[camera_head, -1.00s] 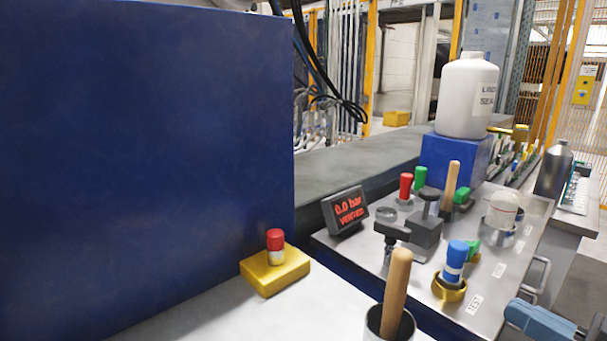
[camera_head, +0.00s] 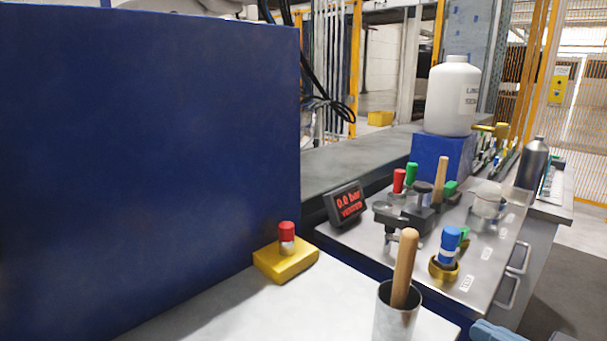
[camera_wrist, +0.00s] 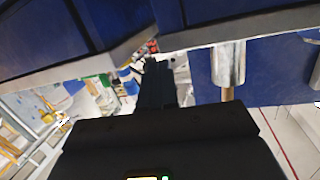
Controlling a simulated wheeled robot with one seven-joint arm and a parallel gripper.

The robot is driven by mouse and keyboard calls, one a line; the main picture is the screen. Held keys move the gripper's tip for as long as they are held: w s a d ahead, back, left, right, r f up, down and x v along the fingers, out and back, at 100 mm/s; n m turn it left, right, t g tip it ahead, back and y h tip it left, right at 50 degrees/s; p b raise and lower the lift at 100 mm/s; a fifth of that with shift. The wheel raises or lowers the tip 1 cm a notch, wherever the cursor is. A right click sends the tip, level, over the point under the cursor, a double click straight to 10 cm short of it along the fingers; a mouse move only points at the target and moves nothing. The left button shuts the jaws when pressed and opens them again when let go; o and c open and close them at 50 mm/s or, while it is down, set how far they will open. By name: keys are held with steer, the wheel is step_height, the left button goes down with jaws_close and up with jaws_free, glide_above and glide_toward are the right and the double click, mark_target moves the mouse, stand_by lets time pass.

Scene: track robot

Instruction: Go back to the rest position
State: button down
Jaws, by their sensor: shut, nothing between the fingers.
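My gripper (camera_wrist: 157,82) is in the middle of the wrist view, its dark fingers together and nothing between them. It points toward the bench edge, and no object touches it there. In the head view the gripper itself is out of sight. Only a pale blue part, which seems to be of my arm, shows at the bottom right edge.
A metal cup (camera_head: 396,325) with a wooden handle (camera_head: 404,268) stands on the near bench, beside a yellow block (camera_head: 285,262) with a red-capped piece. A large blue box (camera_head: 150,170) fills the left.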

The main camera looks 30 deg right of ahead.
steer(key=s+a+f+m+g+h+p, duration=0.2)
steer(key=s+a+f+g+h+p, duration=0.1)
steer(key=s+a+f, duration=0.25)
steer(key=s+a+r+n+y+p, duration=0.1)
steer(key=s+a+r, duration=0.2)
steer(key=s+a, duration=0.2)
steer(key=s+a+r+n+t+y+p, duration=0.1)
steer(key=s+a+r, duration=0.1)
steer(key=s+a, duration=0.3)
steer(key=a, duration=0.2)
steer(key=shift+a+r, duration=0.4)
